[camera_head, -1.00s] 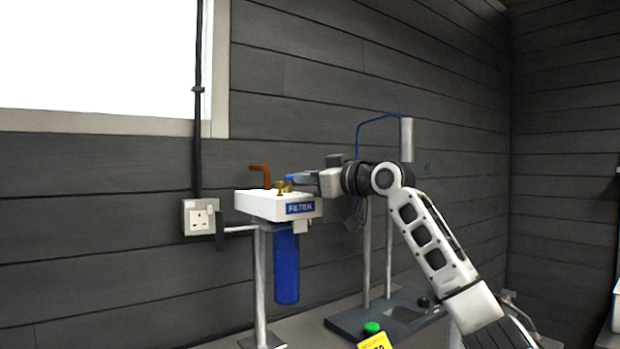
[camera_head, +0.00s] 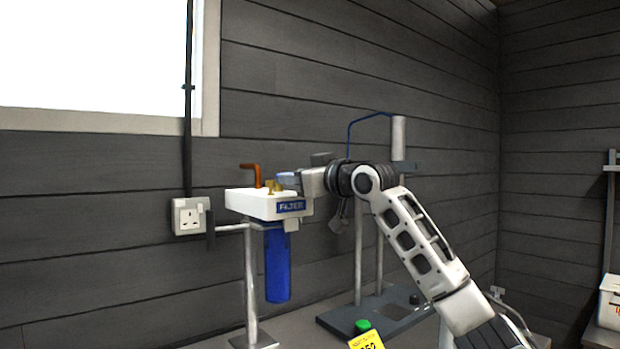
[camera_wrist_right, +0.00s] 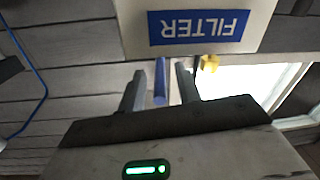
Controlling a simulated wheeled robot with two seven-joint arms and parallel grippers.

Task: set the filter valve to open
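The white filter unit (camera_head: 250,206) with a blue FILTER label (camera_head: 291,206) stands on a metal post, with a blue cylinder (camera_head: 278,268) hanging below. A brass valve fitting (camera_head: 271,187) sits on top; brass also shows in the right wrist view (camera_wrist_right: 208,64). My right gripper (camera_head: 287,180) is at the top right of the unit. In the wrist view its two fingers are apart, with a blue bar (camera_wrist_right: 160,85), apparently the valve lever, between them and a gap on each side. The head view mostly hides the lever. My left gripper is not in view.
A copper-coloured bent pipe (camera_head: 250,172) rises behind the unit. A wall socket (camera_head: 189,217) is on the left. A dark stand (camera_head: 345,320) with upright posts, a green button (camera_head: 362,326) and a yellow tag (camera_head: 367,341) stand to the right, below my arm.

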